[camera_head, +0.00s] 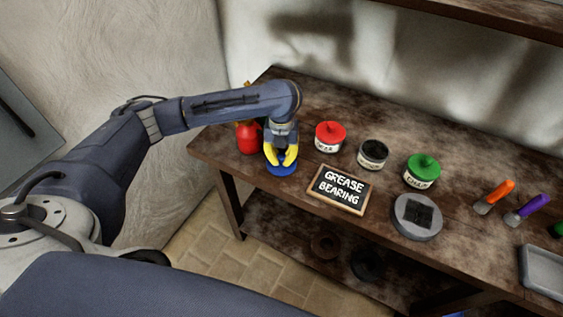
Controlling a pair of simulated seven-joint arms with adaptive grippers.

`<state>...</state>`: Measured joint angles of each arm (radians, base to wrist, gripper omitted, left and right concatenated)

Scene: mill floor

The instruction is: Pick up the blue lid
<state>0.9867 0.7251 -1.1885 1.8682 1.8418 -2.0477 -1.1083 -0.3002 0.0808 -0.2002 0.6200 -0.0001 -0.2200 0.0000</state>
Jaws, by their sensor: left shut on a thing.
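The blue lid (283,170) is at the left part of the wooden table, near its front edge, beneath my left gripper (281,160). My left gripper points down with its yellow fingers shut on the lid. The fingers hide the top of the lid. I cannot tell whether the lid touches the table or is a little above it. My right gripper is not in view.
A red can (248,138) stands close left of my left gripper. Right are a red-lidded jar (329,136), an open jar (373,154), a green-lidded jar (422,170), a sign reading "GREASE BEARING" (340,189), a grey disc (417,217), orange and purple-handled tools (494,196) and a tray (543,271).

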